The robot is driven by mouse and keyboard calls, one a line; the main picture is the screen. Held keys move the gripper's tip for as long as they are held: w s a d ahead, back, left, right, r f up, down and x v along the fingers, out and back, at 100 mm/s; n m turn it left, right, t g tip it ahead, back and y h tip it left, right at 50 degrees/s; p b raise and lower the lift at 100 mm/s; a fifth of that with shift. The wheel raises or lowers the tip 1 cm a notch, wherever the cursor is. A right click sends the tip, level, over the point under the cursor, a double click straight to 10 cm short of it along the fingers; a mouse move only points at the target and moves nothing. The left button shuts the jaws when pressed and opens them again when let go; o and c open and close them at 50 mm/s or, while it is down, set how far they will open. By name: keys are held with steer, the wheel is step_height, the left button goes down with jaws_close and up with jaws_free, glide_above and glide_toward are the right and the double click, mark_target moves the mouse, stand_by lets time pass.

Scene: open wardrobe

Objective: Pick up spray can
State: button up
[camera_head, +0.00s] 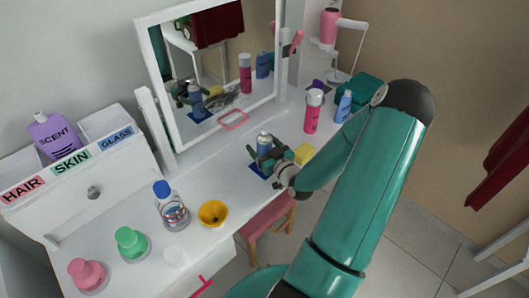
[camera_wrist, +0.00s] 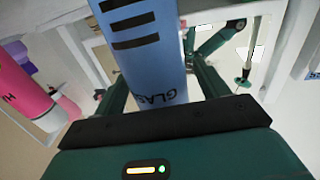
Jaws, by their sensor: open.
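A blue spray can (camera_head: 264,141) stands on a dark blue square on the white dressing table, in front of the mirror. In the wrist view the can (camera_wrist: 148,50) is large, with dark stripes and lettering that reads "GLAS…". My gripper (camera_head: 266,160) is low at the can, with its green fingers on either side of it. In the wrist view the open gripper (camera_wrist: 160,85) has the can between its fingers; whether they touch it is unclear. The can's lower part is partly hidden by the gripper in the head view.
A pink can (camera_head: 313,112), a small blue bottle (camera_head: 343,106) and a yellow block (camera_head: 304,153) stand to the right. The mirror (camera_head: 156,120) rises behind. A yellow bowl (camera_head: 212,213) and blue-lidded jar (camera_head: 172,208) stand left. A pink stool (camera_head: 268,217) is below the front edge.

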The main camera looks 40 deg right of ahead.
steer(key=shift+w+d, duration=0.15)
steer(key=shift+w, duration=0.4)
steer(key=c, duration=1.3)
steer(key=shift+c, duration=0.2)
steer(key=shift+r, duration=0.25)
